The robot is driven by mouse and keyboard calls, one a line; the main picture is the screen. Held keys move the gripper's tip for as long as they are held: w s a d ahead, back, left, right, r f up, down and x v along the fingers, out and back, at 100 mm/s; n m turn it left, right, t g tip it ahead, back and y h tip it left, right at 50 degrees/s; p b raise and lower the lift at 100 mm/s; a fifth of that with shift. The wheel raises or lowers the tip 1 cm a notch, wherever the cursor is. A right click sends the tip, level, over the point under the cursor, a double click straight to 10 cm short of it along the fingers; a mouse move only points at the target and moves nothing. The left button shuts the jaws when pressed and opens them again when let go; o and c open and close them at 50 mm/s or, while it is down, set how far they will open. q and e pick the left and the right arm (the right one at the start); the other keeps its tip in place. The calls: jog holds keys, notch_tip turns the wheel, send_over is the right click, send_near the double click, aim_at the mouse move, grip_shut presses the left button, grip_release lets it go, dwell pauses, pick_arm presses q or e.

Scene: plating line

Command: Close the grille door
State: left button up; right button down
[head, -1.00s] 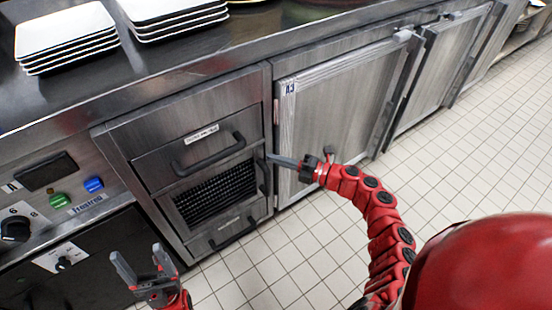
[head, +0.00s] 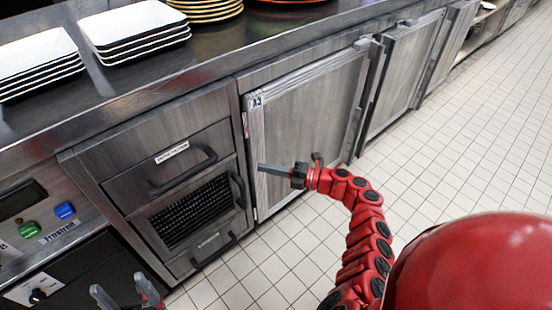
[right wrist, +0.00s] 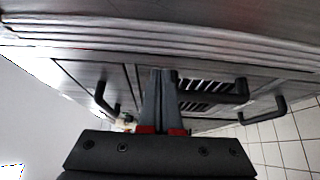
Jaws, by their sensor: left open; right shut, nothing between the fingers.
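The grille door (head: 192,212) is a metal panel with a dark mesh, in the cabinet below a plain drawer. It looks flush with the cabinet front; any small gap is too fine to tell. Its dark upright handle (head: 238,190) is at its right edge. My right gripper (head: 262,168) is shut and empty, a little right of that handle and apart from it, in front of the neighbouring cabinet door. In the right wrist view the shut fingers (right wrist: 160,75) overlap the mesh (right wrist: 205,93) in the picture. My left gripper (head: 124,293) is open at the bottom edge, partly cut off.
The plain drawer (head: 170,155) with a bar handle is above the grille door, and a lower drawer (head: 212,250) is below. A large cabinet door (head: 310,125) stands right. Plates (head: 133,30) are stacked on the counter (head: 100,98). The tiled floor (head: 450,140) is clear.

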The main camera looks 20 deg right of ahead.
jog(key=shift+w+d+f+b, duration=0.15)
jog(key=shift+w+d+b, duration=1.05)
jog(key=shift+d+b, duration=0.3)
jog(key=shift+w+d+b, duration=0.3)
jog(key=shift+w+d, duration=0.05)
jog(key=shift+d, duration=0.1)
jog(key=shift+d, duration=0.1)
